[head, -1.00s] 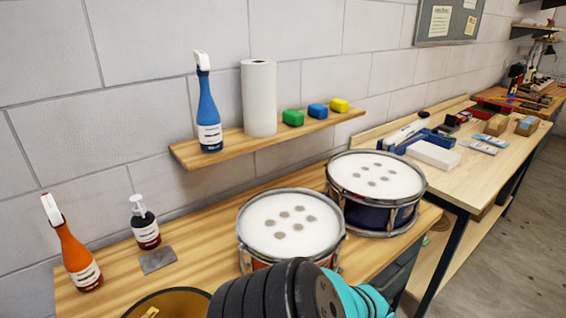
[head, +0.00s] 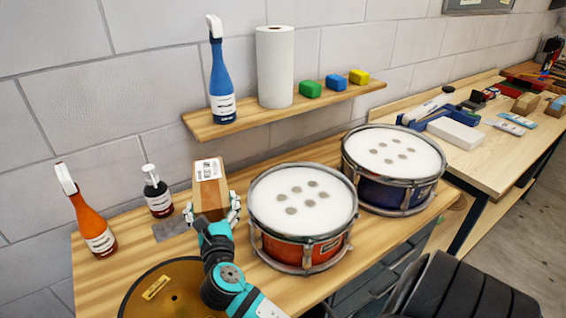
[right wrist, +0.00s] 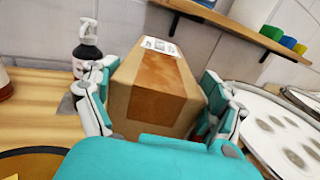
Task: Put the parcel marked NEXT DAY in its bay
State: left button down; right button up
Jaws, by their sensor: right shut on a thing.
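A brown cardboard parcel (head: 210,196) with a white label on top is held above the bench, left of the red drum. The label print is too small to read. My right gripper (head: 212,208) is shut on the parcel, with one finger on each side; the right wrist view shows the parcel (right wrist: 158,92) between the fingers. My left gripper is not in view. No bay marked NEXT DAY can be made out.
A red drum (head: 303,205) and a blue drum (head: 392,160) stand right of the parcel. A cymbal (head: 150,300) lies in front. A dark bottle (head: 157,195), an orange spray bottle (head: 90,225) and a grey pad (head: 172,230) are at left. A shelf (head: 290,115) is behind.

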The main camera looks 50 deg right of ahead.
aim_at(205, 197)
jog(key=w, duration=0.2)
jog(key=w+h, duration=0.1)
jog(key=shift+w+d+r+m, duration=0.2)
jog(key=shift+d+r+m, duration=0.05)
jog(key=shift+r+m, duration=0.15)
jog(key=shift+w+f+g, duration=0.25)
jog(key=shift+g, duration=0.05)
notch_tip(205, 197, down, 5)
jog(key=shift+d+b, duration=0.1)
jog(key=shift+b, duration=0.3)
jog(key=shift+f+b, duration=0.35)
jog(key=shift+f, duration=1.9)
jog(key=o, duration=1.5)
jog(key=shift+s+f, duration=0.1)
jog(key=shift+s, duration=0.05)
